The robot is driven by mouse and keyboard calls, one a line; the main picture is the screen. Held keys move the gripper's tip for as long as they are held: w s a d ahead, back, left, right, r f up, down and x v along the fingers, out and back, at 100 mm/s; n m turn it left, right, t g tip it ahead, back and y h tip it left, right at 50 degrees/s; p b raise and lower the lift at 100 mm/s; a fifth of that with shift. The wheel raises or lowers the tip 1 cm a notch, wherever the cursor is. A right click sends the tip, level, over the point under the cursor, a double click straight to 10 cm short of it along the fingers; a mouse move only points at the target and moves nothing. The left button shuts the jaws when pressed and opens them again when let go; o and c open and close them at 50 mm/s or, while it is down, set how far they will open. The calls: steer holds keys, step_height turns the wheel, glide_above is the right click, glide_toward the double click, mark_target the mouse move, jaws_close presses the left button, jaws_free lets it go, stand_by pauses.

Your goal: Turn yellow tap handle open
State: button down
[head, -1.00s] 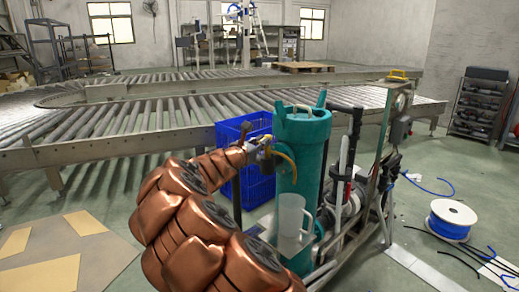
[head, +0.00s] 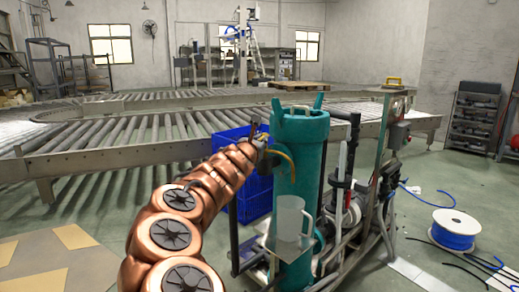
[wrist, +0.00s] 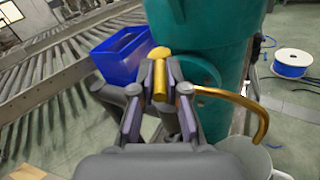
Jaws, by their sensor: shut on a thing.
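The yellow tap handle (wrist: 160,78) shows in the wrist view between the fingers of my gripper (wrist: 158,100). My gripper is shut on it. The handle stands close in front of the teal cylinder tank (head: 298,165). A curved yellow spout (wrist: 240,102) reaches out to the right of the handle; it also shows in the head view (head: 283,158). A clear grey jug (head: 290,217) sits below the spout, and part of its rim shows in the wrist view. In the head view my gripper (head: 262,145) is small at the tank's left side, and the handle is mostly hidden there.
A blue crate (head: 250,190) stands behind and left of the tank. A metal frame with pipes (head: 350,215) adjoins the tank on the right. A roller conveyor (head: 130,135) runs behind. A cable spool (head: 453,228) and loose cables lie on the floor at right.

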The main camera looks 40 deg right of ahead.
steer(key=shift+s+d+f+n+t+y+b, duration=0.2)
steer(key=shift+n+t+y+b, duration=0.55)
steer(key=shift+b, duration=1.35)
steer(key=shift+s+d+n+t+y+b, duration=0.15)
steer(key=shift+s+n+t+y+b, duration=0.25)
steer(key=shift+t+b, duration=1.1)
steer(key=n+y+b, duration=0.1)
steer(key=b, duration=0.2)
steer(key=shift+d, duration=0.15)
steer(key=shift+s+d+r+n+t+y, duration=0.15)
steer(key=shift+s+d+n+t+y, duration=0.2)
steer(key=shift+n+t+y, duration=0.75)
steer(key=shift+s+d+r+n+t+y, duration=0.1)
steer(key=shift+d+n+t+y, duration=0.45)
steer(key=shift+n+y, duration=1.1)
steer(key=shift+s+d+r+n+t+y, duration=0.25)
steer(key=shift+n+t+y, duration=0.55)
steer(key=shift+y, duration=1.1)
steer(key=shift+d+f+n+y+p, duration=0.15)
steer(key=shift+d+n+y+p, duration=0.15)
steer(key=shift+n+y+p, duration=0.65)
steer(key=shift+d+f+y, duration=0.1)
steer(key=shift+y, duration=0.65)
steer(key=c, duration=1.2)
jaws_free()
